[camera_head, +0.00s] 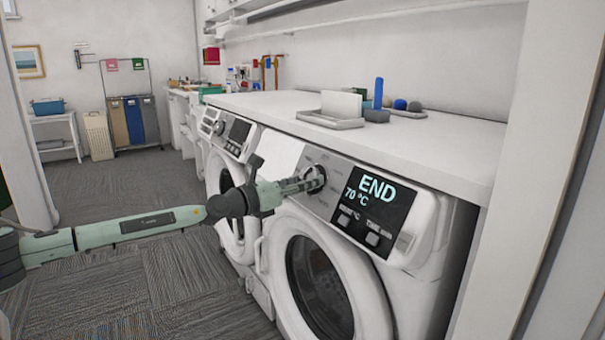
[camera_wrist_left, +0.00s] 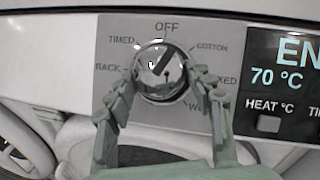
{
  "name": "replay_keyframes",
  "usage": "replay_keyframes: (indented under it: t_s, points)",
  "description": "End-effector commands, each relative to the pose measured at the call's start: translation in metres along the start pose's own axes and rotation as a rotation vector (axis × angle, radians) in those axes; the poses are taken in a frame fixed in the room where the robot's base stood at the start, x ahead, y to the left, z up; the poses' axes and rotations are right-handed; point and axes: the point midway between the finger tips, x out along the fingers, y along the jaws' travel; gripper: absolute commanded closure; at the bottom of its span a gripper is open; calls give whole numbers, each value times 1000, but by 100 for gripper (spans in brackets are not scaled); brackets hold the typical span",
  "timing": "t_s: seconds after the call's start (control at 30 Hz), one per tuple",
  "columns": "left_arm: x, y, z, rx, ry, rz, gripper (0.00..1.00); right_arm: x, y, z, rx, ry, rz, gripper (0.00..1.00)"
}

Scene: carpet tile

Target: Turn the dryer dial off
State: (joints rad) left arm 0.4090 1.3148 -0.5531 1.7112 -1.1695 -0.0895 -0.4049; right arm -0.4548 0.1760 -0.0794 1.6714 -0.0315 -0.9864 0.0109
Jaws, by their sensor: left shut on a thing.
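The dryer (camera_head: 318,275) is the nearer white machine, with a grey panel and a round window door. Its display (camera_head: 376,203) reads END and 70 °C. The round silver dial (camera_head: 319,176) sits left of the display; in the left wrist view the dial (camera_wrist_left: 153,66) has labels around it, with OFF at the top. Its dark mark seems to point up and right, between OFF and COTTON. My left gripper (camera_head: 306,182) is shut on the dial, with one finger on each side in the left wrist view (camera_wrist_left: 160,80). My right gripper is not in view.
A second machine (camera_head: 222,170) stands to the left. The white counter (camera_head: 440,145) above holds a tray (camera_head: 328,121), a blue cylinder (camera_head: 378,92) and small balls. Buttons (camera_head: 372,238) lie below the display. A white wall edge (camera_head: 525,150) stands right. The carpet is open at left.

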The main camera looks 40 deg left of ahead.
Motion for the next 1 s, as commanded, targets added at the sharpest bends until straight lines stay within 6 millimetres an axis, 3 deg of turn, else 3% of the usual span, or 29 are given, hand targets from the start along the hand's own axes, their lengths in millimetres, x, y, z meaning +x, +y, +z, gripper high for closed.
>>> replay_keyframes:
  t_s: [0.03,0.57,1.0]
  points:
    - [1,-9,7,-8,-9,-10,77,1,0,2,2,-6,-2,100]
    - [-1,-6,4,-146,5,74,77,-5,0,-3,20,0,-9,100]
    - [-1,-8,3,-354,23,183,77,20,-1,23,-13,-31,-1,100]
